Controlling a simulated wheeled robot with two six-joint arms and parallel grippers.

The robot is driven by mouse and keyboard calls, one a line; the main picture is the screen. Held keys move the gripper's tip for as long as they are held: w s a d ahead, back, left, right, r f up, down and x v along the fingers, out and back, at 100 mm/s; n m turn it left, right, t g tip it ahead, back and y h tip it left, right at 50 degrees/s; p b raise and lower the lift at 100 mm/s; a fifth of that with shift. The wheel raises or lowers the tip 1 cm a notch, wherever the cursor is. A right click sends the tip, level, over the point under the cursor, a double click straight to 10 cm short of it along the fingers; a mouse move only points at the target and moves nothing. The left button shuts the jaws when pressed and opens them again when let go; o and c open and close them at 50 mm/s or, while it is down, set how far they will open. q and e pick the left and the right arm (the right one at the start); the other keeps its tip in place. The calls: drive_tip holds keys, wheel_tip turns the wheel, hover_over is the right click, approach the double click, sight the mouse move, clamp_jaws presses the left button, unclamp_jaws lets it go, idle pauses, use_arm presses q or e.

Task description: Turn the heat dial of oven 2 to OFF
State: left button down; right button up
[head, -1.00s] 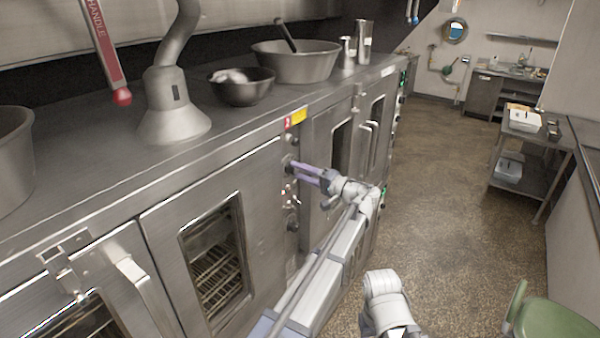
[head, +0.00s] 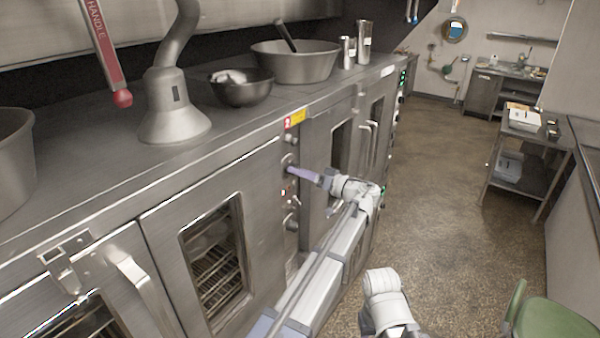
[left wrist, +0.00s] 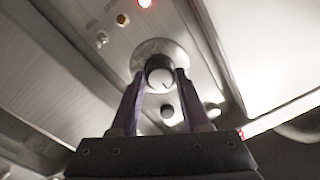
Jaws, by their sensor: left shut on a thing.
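The heat dial (left wrist: 160,70) is a round knob with a dark face and pale rim on a round metal plate, in the left wrist view. My left gripper (left wrist: 160,80) has its two purple fingers closed on opposite sides of it. In the head view my left gripper (head: 291,169) reaches the control strip of the oven with the red and yellow label (head: 294,119). The fingers largely cover the dial there. I cannot read its markings or setting. My right gripper is not in view.
A red lamp (left wrist: 145,3) glows on the panel near the dial. Other knobs sit above and below (head: 292,223). Oven doors with protruding handles (head: 140,285) flank the strip. Bowls (head: 297,62) stand on top.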

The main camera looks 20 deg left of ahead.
use_arm(q)
drive_tip(key=shift+s+d+f+n, duration=0.1)
drive_tip(key=shift+f+n, duration=0.05)
drive_tip(key=shift+n, duration=0.15)
idle(0.4)
drive_tip(key=shift+c, duration=2.3)
unclamp_jaws()
drive_tip(key=shift+o, duration=0.4)
